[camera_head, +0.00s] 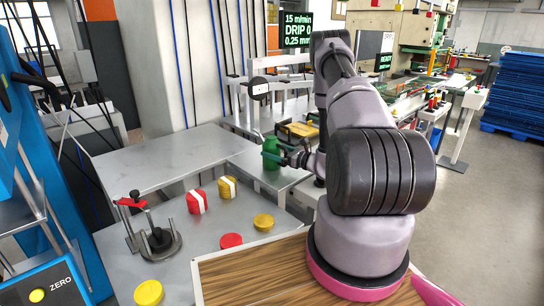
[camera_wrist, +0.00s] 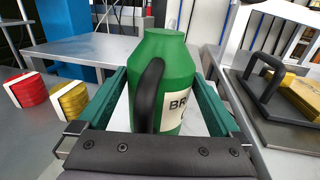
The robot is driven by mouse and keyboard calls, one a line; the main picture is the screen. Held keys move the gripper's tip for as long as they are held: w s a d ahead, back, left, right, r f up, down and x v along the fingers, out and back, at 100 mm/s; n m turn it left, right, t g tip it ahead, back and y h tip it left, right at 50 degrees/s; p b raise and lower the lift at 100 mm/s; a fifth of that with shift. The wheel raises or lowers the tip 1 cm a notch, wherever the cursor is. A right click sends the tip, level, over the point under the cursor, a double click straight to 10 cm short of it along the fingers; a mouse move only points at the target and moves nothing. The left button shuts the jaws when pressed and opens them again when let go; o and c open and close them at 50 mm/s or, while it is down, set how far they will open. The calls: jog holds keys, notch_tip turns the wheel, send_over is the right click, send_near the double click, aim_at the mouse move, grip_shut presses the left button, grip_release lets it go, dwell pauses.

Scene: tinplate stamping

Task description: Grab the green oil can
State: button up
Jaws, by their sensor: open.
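The green oil can (camera_wrist: 178,62) stands upright in the middle of the wrist view, with a black handle (camera_wrist: 149,95) towards me and a pale label (camera_wrist: 178,112) partly hidden. My gripper (camera_wrist: 162,95) is open, with one green finger on each side of the can. Some gap shows on the left; on the right I cannot tell whether the finger touches. In the head view the can (camera_head: 271,154) stands on a grey surface, partly behind my gripper (camera_head: 284,158). The can's base is hidden in the wrist view.
A red-and-white stack (camera_head: 197,202) and a yellow-and-white stack (camera_head: 227,188) stand on the grey table (camera_head: 190,245), left of the can. A black-handled block (camera_wrist: 265,90) with a yellow piece lies to the right. A gauge stand (camera_head: 155,238) is at the left.

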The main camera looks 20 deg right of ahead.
jog(key=shift+w+a, duration=0.2)
jog(key=shift+w, duration=0.2)
jog(key=c, duration=1.5)
grip_shut()
jog(key=shift+r, duration=0.2)
